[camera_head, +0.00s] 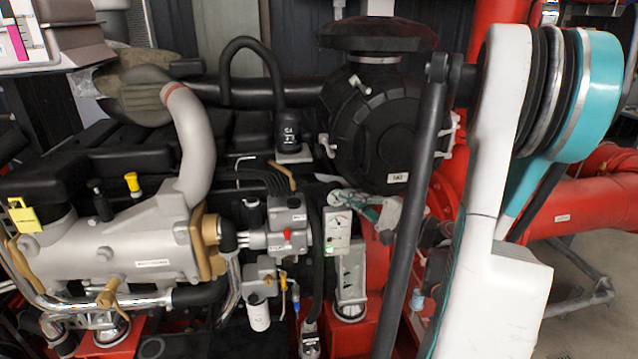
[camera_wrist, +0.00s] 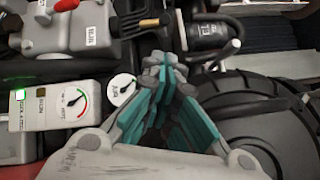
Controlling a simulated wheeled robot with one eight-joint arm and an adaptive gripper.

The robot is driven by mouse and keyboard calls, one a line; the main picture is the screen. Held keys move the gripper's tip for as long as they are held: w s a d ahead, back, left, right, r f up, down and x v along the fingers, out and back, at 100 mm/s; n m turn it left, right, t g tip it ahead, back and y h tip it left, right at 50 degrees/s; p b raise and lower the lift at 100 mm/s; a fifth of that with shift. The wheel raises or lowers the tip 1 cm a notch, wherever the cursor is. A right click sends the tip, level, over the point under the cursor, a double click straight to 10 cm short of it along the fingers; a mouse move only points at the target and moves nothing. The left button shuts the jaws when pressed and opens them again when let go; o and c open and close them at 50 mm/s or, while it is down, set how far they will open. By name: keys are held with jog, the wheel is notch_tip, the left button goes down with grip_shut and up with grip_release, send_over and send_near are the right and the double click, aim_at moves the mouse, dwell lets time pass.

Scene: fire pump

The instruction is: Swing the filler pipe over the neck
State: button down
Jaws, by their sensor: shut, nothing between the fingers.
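No part is clearly marked as the filler pipe or the neck. A black hooked pipe (camera_head: 250,45) arches down to a black canister (camera_head: 288,130) with a white label; the canister also shows in the wrist view (camera_wrist: 208,32). A short brass-coloured piece (camera_head: 283,174) sticks up above a grey box, and it also shows in the wrist view (camera_wrist: 150,22). My gripper (camera_head: 342,199) is right of and below these, beside the gauge box. In the wrist view my gripper's teal and grey fingers (camera_wrist: 165,70) are together, with nothing seen between them.
A white gauge box (camera_head: 337,232) stands just below my gripper. A big round black housing (camera_head: 370,130) is close above. Red pipework (camera_head: 590,205) is at the right. There is little free room around the gripper.

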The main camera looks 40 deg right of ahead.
jog(key=w+a+b, duration=0.1)
jog(key=w, duration=0.9)
jog(key=shift+a+r+b, duration=0.35)
jog(key=shift+a+b, duration=0.05)
jog(key=shift+s+a, duration=0.1)
